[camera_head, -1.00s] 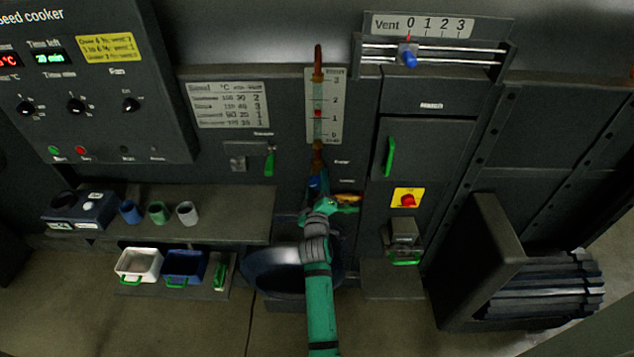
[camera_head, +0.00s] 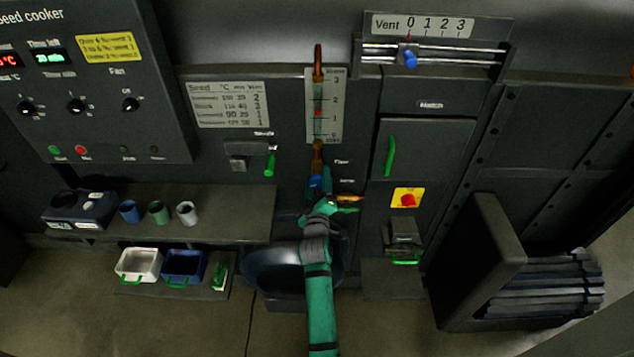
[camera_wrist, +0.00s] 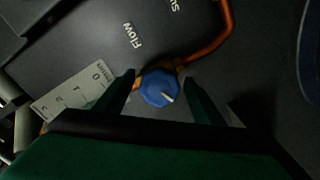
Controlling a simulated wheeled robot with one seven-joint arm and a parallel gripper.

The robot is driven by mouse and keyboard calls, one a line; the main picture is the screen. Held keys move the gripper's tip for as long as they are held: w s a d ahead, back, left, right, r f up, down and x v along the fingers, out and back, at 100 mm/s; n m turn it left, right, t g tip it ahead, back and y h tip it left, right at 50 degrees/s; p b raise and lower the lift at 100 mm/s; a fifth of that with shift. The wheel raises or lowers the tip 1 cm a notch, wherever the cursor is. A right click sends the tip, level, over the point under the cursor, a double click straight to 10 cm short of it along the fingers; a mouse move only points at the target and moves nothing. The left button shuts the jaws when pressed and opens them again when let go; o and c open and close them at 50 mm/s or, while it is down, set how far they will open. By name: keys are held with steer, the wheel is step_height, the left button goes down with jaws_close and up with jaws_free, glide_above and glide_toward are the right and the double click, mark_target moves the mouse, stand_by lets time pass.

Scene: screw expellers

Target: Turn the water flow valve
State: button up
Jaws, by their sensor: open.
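The water flow valve is a blue round knob with a white pointer line, in the wrist view (camera_wrist: 159,87). It sits on a copper pipe beside the "Flow" label. In the head view the blue knob (camera_head: 315,181) shows small at the foot of the flow gauge (camera_head: 324,110), partly hidden by my arm. My gripper (camera_wrist: 162,88) is open, with one finger on each side of the knob. I cannot tell whether the fingers touch it. In the head view the gripper (camera_head: 322,185) is at the knob, its fingers mostly hidden.
A green-handled lever (camera_head: 270,163) is left of the gauge. A red button on a yellow plate (camera_head: 407,199) and a door with a green handle (camera_head: 389,156) are to the right. A shelf (camera_head: 235,215) holds cups.

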steer(key=s, duration=1)
steer(key=shift+s, duration=0.3)
steer(key=shift+a, duration=0.1)
steer(key=s+a+f+m+g, duration=0.1)
steer(key=s+a+f+m, duration=0.3)
steer(key=s, duration=0.8)
steer(key=s+d+f+m, duration=0.15)
steer(key=s+f, duration=0.35)
steer(key=s, duration=0.8)
steer(key=s+d+r+m, duration=0.1)
steer(key=s+r+m, duration=0.1)
steer(key=s, duration=1)
steer(key=s+d+r+m+g, duration=0.1)
steer(key=s+r+m, duration=0.2)
steer(key=s, duration=0.9)
steer(key=shift+d+r+g, duration=0.3)
steer(key=shift+r, duration=0.2)
steer(key=shift+s, duration=0.1)
